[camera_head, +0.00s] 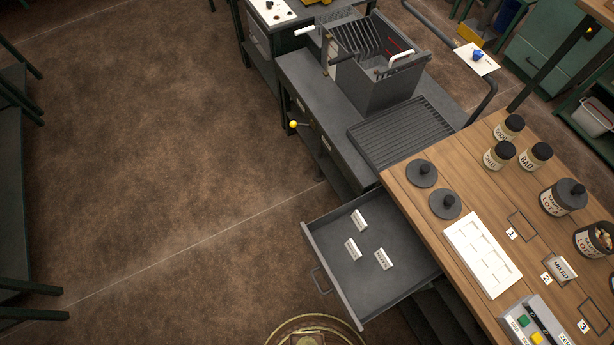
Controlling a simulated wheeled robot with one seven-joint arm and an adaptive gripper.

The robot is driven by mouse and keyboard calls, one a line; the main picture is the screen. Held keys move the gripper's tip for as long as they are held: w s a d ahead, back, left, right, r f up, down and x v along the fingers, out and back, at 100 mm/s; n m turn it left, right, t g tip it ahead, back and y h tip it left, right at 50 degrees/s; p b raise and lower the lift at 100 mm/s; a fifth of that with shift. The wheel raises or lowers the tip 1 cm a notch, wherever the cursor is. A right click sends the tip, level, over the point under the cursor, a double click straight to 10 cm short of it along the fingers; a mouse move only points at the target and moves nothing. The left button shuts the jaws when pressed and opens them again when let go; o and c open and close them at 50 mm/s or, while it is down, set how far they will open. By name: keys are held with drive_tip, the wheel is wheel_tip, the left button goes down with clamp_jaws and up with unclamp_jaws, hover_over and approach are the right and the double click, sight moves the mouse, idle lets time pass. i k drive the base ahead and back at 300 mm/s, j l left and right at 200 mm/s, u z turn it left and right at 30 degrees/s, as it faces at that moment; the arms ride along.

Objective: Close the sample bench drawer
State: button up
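The sample bench drawer (349,281) is a grey open tray pulled out to the left from under the wooden-topped bench (432,213). A dark bar handle (320,281) is on its left front face. Three small white labelled cards (352,249) lie inside the drawer. The drawer's right end goes under the bench top and is hidden. My gripper does not show in this view.
On the bench stand several labelled jars (499,154), two dark round lids (445,204), a white tray (481,255) and a button box (531,322). A grey metal bench (310,98) adjoins behind. The brown floor (170,170) left of the drawer is clear.

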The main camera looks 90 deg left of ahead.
sight(363, 290)
drive_tip(key=k+u, duration=0.1)
drive_tip(key=u, duration=0.35)
drive_tip(key=k+u, duration=0.1)
drive_tip(key=u, duration=0.35)
drive_tip(key=k+u, duration=0.1)
drive_tip(key=u, duration=1.35)
drive_tip(key=k+j, duration=0.15)
drive_tip(key=j, duration=0.15)
drive_tip(key=k+j+u, duration=0.1)
drive_tip(key=j, duration=0.2)
drive_tip(key=k+j, duration=0.15)
drive_tip(key=j, duration=0.2)
drive_tip(key=k+j, duration=0.1)
drive_tip(key=j, duration=0.2)
drive_tip(key=u, duration=0.05)
